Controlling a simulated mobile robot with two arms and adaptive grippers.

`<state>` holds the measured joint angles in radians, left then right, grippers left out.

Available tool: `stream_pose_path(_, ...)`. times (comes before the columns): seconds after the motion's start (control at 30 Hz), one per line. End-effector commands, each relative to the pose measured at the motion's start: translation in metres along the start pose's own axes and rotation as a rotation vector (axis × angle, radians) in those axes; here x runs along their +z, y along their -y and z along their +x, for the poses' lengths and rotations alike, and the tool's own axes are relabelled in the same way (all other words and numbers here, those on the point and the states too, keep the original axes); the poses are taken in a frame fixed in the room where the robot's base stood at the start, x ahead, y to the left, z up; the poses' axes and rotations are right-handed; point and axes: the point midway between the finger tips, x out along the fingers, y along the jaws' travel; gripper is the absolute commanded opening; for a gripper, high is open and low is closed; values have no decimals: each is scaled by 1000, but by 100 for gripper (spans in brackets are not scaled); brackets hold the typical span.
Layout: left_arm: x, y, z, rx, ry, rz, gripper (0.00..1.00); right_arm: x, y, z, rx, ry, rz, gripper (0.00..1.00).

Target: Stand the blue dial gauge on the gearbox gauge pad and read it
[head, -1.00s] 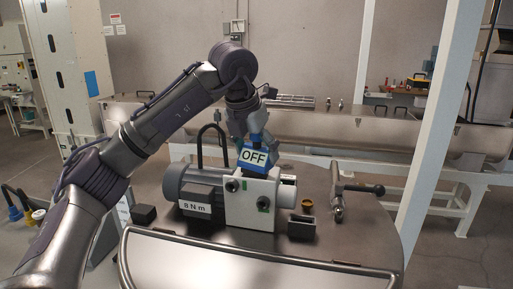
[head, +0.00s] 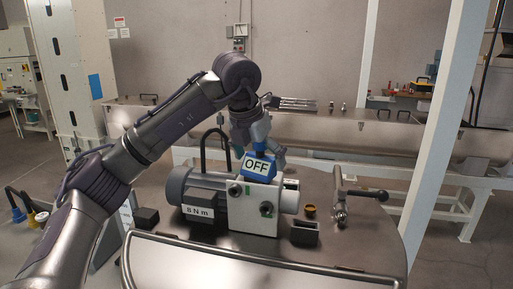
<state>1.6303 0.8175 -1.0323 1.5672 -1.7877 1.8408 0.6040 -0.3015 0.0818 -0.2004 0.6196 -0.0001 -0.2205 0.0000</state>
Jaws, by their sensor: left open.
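The blue dial gauge (head: 258,166) has a pale face reading "OFF", slightly tilted in the picture. It is at the top of the white gearbox (head: 253,216), which is joined to a grey motor (head: 203,190) labelled "8 N m". The gauge hides the pad, so I cannot tell if its base sits flat there. My left gripper (head: 268,150) is open around or just behind the upper part of the gauge. Its fingers are partly hidden by the gauge. My right gripper is not in view.
A small dark open box (head: 305,231), a brass ring (head: 310,210) and a metal fitting with a black-knobbed handle (head: 341,205) are right of the gearbox on the round steel top. A black block (head: 146,217) is at left. A white post (head: 440,130) rises at right.

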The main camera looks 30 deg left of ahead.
Motion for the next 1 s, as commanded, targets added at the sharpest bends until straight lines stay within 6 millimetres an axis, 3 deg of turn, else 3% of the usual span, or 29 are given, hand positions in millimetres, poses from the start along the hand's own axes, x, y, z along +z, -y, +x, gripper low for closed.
stream_pose_path(0.17,0,1,-25,-2,6,0,100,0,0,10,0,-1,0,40)
stream_pose_path(0.33,0,1,-63,-2,7,2,100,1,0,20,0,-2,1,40)
stream_pose_path(0.53,1,0,-103,2,5,-1,100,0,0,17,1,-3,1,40)
stream_pose_path(0.7,1,0,-117,0,1,0,100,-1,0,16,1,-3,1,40)
stream_pose_path(1.0,0,0,-120,0,1,0,100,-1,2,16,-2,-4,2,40)
